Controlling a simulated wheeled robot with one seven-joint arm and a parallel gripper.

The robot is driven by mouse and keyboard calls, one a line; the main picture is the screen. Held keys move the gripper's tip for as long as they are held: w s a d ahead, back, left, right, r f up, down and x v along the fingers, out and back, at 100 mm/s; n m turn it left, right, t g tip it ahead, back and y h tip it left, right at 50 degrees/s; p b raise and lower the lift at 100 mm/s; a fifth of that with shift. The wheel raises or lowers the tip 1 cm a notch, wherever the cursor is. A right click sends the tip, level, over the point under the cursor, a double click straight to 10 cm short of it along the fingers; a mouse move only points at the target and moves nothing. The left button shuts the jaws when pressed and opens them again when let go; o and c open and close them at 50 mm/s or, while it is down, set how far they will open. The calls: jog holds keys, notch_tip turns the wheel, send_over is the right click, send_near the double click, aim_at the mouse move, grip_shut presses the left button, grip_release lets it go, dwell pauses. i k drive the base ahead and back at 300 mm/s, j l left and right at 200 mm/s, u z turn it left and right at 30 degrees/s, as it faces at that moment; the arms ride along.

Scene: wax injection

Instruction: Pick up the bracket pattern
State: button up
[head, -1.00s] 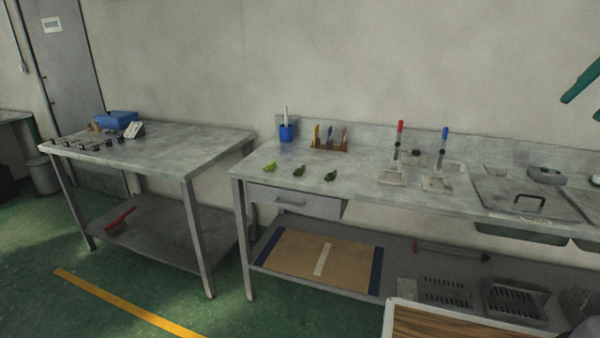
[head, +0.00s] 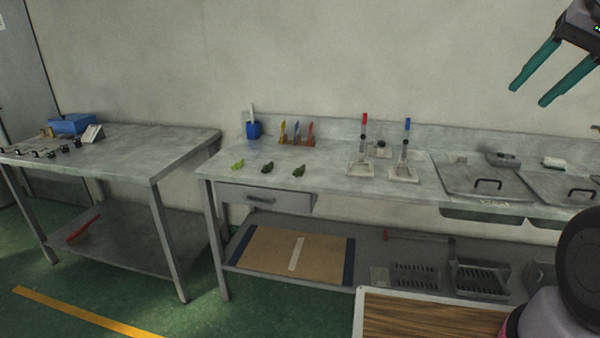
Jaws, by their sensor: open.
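Three small green pieces lie in a row on the left part of the metal workbench (head: 330,182). They are a lighter green piece (head: 237,165), a dark green piece (head: 267,168) and another dark green piece (head: 298,171). They are too small to tell which one is the bracket pattern. My gripper (head: 528,95) is at the upper right, with two teal fingers apart and nothing between them. It is high above the bench and well away from the green pieces.
Behind the pieces stand a blue cup (head: 253,130) and a rack of coloured tools (head: 297,136). Two upright tools, red-topped (head: 364,135) and blue-topped (head: 406,140), stand to the right. Lidded basins (head: 485,180) are further right. A second table (head: 130,150) stands left.

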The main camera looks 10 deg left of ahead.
aim_at(238, 164)
jog(key=i+u, duration=0.1)
jog(key=u, duration=0.35)
jog(key=i+u, duration=0.1)
jog(key=u, duration=0.3)
jog(key=i+u, duration=0.1)
jog(key=u, duration=0.35)
jog(key=i+l+u, duration=0.1)
jog(key=u, duration=0.3)
jog(key=i+l+u, duration=0.3)
jog(key=l, duration=0.3)
jog(key=i+l+u, duration=0.35)
jog(key=l, duration=0.35)
jog(key=i+l, duration=0.15)
jog(key=l, duration=0.2)
